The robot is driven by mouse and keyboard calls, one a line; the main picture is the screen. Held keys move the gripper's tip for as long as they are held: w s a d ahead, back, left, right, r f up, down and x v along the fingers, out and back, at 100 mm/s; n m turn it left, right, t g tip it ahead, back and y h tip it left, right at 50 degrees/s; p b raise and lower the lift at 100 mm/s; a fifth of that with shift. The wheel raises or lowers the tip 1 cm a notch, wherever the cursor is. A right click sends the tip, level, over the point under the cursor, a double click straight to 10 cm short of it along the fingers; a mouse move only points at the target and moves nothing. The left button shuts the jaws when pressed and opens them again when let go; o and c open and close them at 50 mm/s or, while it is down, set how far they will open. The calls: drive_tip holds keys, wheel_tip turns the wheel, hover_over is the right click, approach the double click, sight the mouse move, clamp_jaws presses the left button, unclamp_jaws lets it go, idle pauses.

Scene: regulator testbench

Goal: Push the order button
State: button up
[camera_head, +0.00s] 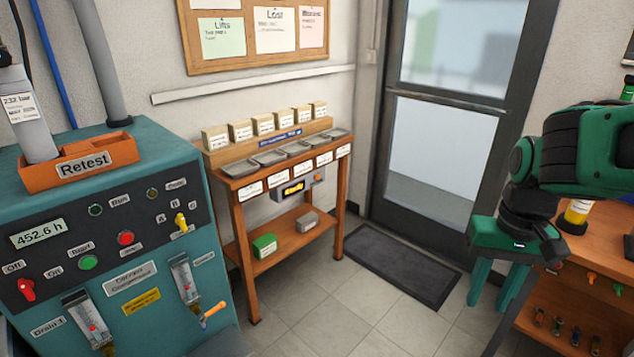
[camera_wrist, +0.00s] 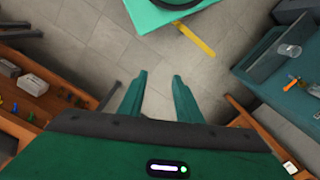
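A small device with a lit amber display (camera_head: 293,188) is mounted under the top of the wooden stand (camera_head: 238,212). An orange button (camera_head: 318,178) sits at its right end; no label on it is readable, so I cannot tell for certain that it is the order button. My gripper (camera_head: 488,308) is at the right of the head view, well away from the stand, with its green fingers pointing down. In the wrist view my gripper (camera_wrist: 159,84) has its two fingers apart, with only floor between them. The button does not show clearly there.
A teal compressor cabinet (camera_head: 165,285) with knobs and buttons stands at the left. Small trays (camera_head: 270,157) and labelled boxes (camera_head: 263,125) line the stand's top. A dark mat (camera_head: 402,265) lies before the door (camera_head: 445,145). A wooden workbench (camera_head: 605,255) is at the right. Tiled floor between is clear.

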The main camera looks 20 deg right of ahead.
clamp_jaws()
idle(1.8)
